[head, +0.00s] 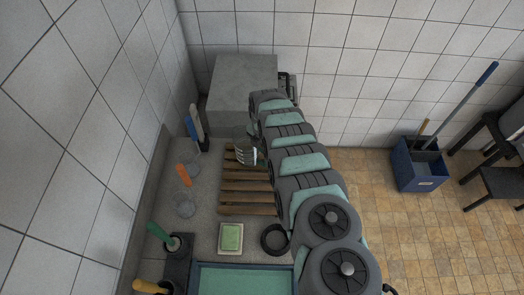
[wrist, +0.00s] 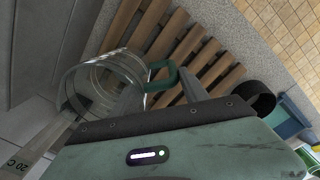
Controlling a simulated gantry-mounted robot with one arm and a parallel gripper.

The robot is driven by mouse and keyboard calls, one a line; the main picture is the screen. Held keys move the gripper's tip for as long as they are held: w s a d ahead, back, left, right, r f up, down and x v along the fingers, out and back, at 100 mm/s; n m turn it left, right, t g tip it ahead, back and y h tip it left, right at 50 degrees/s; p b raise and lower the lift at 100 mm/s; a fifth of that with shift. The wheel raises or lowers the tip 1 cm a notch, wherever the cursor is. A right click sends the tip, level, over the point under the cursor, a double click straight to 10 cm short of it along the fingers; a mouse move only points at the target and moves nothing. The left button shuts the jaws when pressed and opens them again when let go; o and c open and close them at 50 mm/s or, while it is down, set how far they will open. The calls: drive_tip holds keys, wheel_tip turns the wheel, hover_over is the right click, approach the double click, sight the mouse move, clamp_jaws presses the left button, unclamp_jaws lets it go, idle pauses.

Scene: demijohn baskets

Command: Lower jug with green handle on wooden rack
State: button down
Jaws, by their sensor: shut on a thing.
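The jug is clear glass with a green handle; in the wrist view the jug (wrist: 100,82) is at left and its handle (wrist: 163,74) lies between my fingers. My gripper (wrist: 160,88) is shut on that handle. In the head view the glass jug (head: 242,134) shows only in part beside my arm, and my gripper (head: 249,156) is over the far end of the wooden rack (head: 245,197). The rack's slats (wrist: 190,45) also show beyond the jug in the wrist view. The jug appears held above the rack; the gap beneath it is hard to tell.
A grey block (head: 240,88) stands behind the rack. An orange-handled glass item (head: 184,208) is left of it. The rack's near slats look bare.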

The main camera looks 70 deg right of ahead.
drive_tip(key=shift+f+b, duration=0.5)
drive_tip(key=shift+f, duration=0.05)
drive_tip(key=shift+c, duration=2.4)
unclamp_jaws()
drive_tip(key=shift+r, duration=0.1)
drive_tip(key=shift+s+r+b, duration=0.15)
drive_tip(key=shift+r+b, duration=0.95)
drive_tip(key=shift+r, duration=4.2)
